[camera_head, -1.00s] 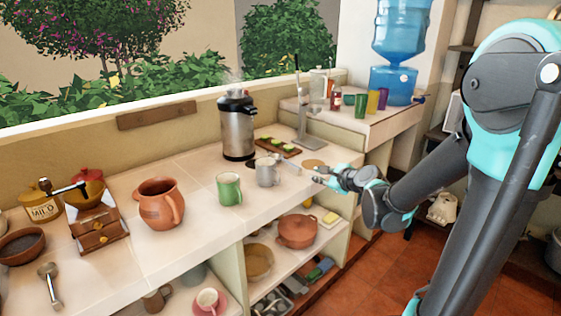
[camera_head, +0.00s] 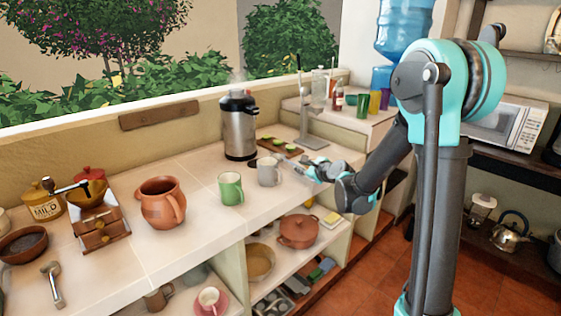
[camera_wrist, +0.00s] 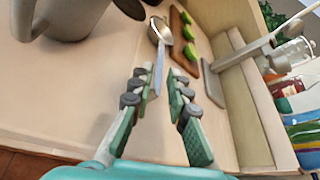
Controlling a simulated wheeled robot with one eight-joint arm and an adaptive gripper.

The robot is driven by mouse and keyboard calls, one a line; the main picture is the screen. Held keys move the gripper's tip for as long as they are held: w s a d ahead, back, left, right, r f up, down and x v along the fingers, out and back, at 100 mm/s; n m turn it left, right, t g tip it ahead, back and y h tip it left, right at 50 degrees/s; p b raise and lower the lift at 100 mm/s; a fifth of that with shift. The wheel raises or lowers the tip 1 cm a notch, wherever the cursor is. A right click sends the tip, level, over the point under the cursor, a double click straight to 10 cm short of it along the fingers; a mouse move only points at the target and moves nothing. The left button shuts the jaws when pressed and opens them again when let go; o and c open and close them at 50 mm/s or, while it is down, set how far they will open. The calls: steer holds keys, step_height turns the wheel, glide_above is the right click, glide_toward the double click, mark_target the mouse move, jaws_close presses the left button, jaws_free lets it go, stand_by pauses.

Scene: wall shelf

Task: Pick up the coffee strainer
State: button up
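The coffee strainer (camera_wrist: 160,32) shows in the wrist view as a shiny round metal bowl with a long pale handle lying on the counter. My gripper (camera_wrist: 158,82) is open, with one finger on each side of the handle's end. I cannot tell whether either finger touches it. In the head view my gripper (camera_head: 302,167) is low over the counter, right of the grey mug. The strainer is mostly hidden there behind the mug and gripper.
A grey mug (camera_head: 268,171) stands just left of my gripper, beside a green mug (camera_head: 230,188). A steel urn (camera_head: 239,126) and a wooden board (camera_head: 280,146) with green pieces are behind. A metal stand (camera_head: 309,136) rises behind the gripper. The counter's front edge is close.

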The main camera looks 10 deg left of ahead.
steer(key=shift+x, duration=3.1)
jaws_close()
